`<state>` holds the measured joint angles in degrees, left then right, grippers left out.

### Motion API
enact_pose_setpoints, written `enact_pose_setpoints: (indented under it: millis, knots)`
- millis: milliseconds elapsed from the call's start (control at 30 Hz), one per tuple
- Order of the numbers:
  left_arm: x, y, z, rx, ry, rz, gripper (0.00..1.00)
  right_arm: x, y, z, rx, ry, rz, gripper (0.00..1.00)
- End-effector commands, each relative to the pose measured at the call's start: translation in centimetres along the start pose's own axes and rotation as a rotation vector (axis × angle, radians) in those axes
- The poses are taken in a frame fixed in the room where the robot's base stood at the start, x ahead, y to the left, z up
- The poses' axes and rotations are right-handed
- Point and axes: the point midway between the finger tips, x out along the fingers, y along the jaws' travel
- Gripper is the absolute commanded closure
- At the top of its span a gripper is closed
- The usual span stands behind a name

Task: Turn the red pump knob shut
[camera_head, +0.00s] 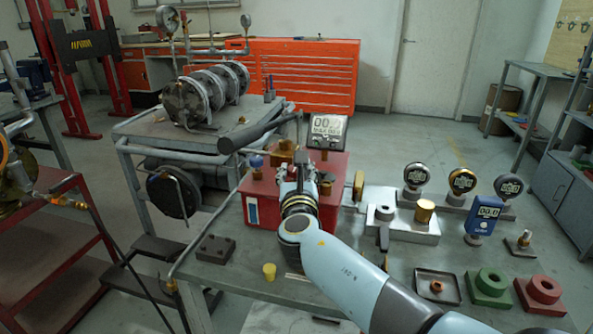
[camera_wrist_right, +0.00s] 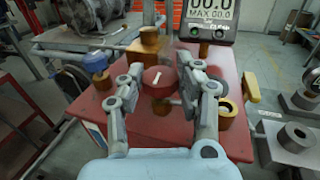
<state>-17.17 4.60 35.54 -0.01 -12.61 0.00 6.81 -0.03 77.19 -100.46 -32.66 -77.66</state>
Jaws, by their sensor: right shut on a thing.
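The red pump knob (camera_wrist_right: 159,83) is round with a white mark on its top. It sits on the red pump box (camera_wrist_right: 85,105), between the two fingers of my right gripper (camera_wrist_right: 171,84). The gripper is shut on the knob from both sides. In the head view my right gripper (camera_head: 303,178) is over the pump box (camera_head: 262,212) and hides the knob. My left gripper is not in view.
A digital gauge (camera_head: 327,130) stands behind the pump, and a dark pump lever (camera_head: 262,131) sticks out to the left. A blue knob (camera_head: 256,162) and brass fittings are close by. Gauges and blocks stand on the right of the grey bench (camera_head: 225,278).

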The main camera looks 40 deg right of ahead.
Motion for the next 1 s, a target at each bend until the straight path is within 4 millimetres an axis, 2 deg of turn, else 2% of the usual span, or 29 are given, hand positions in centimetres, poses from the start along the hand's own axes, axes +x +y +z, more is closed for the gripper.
enact_pose_setpoints:
  millis: [600, 633, 800, 1000]
  knots:
    - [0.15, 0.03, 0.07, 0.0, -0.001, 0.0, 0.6, -0.02, 0.06, -0.06, -0.001, 0.001, -0.058, 0.98]
    - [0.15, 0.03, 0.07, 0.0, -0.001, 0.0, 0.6, -0.02, 0.06, -0.05, -0.001, 0.001, -0.058, 0.65]
    - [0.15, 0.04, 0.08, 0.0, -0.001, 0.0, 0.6, -0.01, 0.06, -0.04, 0.0, 0.0, -0.058, 0.43]
    - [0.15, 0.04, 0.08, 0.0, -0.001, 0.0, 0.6, 0.0, 0.06, -0.02, 0.0, 0.0, -0.058, 0.42]
